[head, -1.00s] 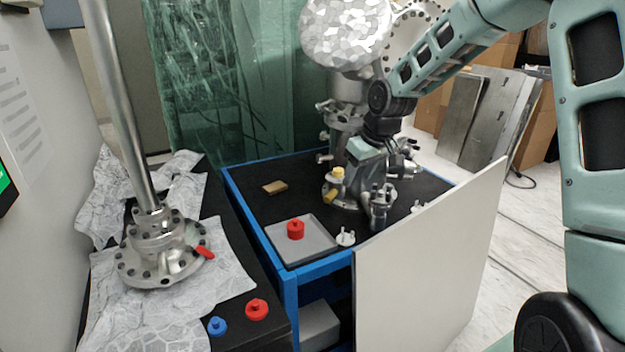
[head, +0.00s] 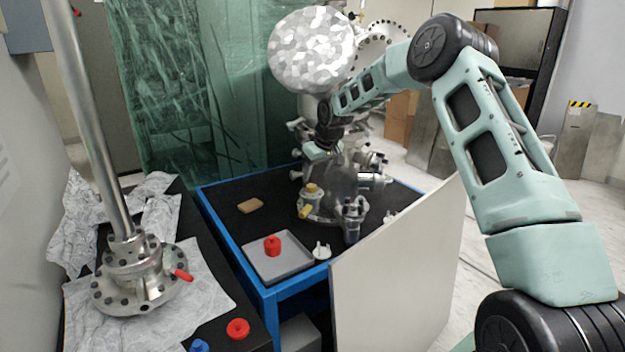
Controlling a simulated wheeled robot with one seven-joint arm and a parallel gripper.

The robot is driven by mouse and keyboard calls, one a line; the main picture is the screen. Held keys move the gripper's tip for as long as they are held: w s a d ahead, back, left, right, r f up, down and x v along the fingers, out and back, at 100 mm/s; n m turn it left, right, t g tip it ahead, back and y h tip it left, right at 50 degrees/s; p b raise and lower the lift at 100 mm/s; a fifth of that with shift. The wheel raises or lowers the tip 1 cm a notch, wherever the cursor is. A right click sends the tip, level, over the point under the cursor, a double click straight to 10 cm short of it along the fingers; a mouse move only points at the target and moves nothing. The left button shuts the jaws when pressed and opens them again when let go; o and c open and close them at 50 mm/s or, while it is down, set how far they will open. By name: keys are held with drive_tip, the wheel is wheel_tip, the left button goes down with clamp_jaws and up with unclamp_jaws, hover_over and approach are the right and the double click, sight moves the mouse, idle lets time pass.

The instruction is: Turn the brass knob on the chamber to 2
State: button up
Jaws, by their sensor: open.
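The metal chamber (head: 336,186) stands on the black-topped table, with several flanges and ports. A yellow brass-coloured knob (head: 312,188) sits on top of a small port at its front left. A second yellow piece (head: 305,211) sticks out below it, toward the lower left. Any scale or number by the knob is too small to read. My gripper (head: 318,153) is open, a little above the knob and in front of the chamber body, apart from the knob in the picture. Its fingers are small and hard to make out.
A grey tray (head: 259,266) holds a red knobbed part (head: 272,246). A tan block (head: 250,205) lies behind it. A white panel (head: 395,270) stands at the table's front right. A flanged metal column (head: 137,270) stands at left. The table's back left is clear.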

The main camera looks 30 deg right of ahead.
sight(311, 185)
drive_tip(key=x, duration=0.5)
drive_tip(key=shift+s+p, duration=0.15)
drive_tip(key=shift+p, duration=0.2)
drive_tip(key=c, duration=1)
